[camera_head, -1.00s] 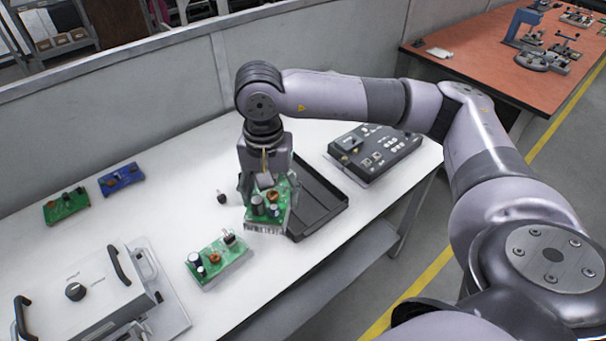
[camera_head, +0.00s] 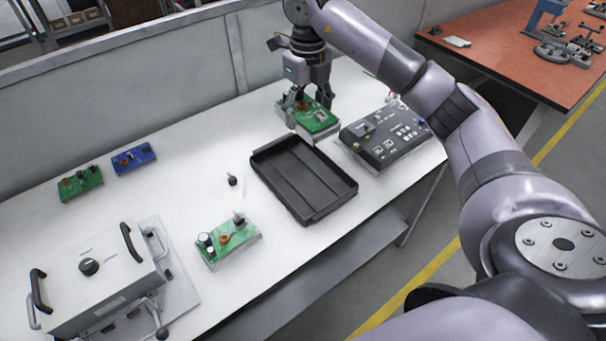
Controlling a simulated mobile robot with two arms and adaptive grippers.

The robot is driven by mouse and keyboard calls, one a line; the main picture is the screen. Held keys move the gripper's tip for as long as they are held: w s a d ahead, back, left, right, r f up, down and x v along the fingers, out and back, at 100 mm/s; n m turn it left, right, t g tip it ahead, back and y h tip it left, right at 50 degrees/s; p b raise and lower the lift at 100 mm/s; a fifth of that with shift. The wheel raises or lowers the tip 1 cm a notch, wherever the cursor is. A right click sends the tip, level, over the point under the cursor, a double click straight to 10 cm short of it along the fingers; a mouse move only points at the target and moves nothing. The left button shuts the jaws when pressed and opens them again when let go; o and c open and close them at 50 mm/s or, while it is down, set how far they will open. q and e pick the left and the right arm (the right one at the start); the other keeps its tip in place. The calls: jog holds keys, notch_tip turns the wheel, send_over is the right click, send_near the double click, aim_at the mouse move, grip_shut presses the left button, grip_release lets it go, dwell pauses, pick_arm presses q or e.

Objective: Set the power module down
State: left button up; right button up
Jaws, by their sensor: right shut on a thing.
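The power module (camera_head: 316,121) is a green circuit board with parts on top and a pale base. My right gripper (camera_head: 307,103) points down and is shut on it. The module is at the back of the white table, behind the black tray (camera_head: 331,205) and left of the dark control panel. I cannot tell whether it touches the table. A second, similar green module (camera_head: 229,243) lies on the table in front, left of the tray. My left gripper is not in view.
The black tray is empty. A dark control panel (camera_head: 408,117) stands right of it. A small dark knob-like part (camera_head: 232,180) lies left of the tray. Small green (camera_head: 80,184) and blue (camera_head: 133,158) boards lie at the left back. A grey fixture with handles (camera_head: 97,287) fills the front left.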

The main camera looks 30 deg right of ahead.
notch_tip(320, 180, down, 19)
jog(key=shift+f+p, duration=0.1)
jog(key=shift+p, duration=0.8)
jog(key=shift+f, duration=0.15)
jog(key=shift+f, duration=0.1)
jog(key=o, duration=1.4)
jog(key=shift+o, duration=0.2)
jog(key=shift+r, duration=0.25)
notch_tip(320, 180, up, 12)
jog(key=b, duration=0.2)
jog(key=shift+f, duration=0.15)
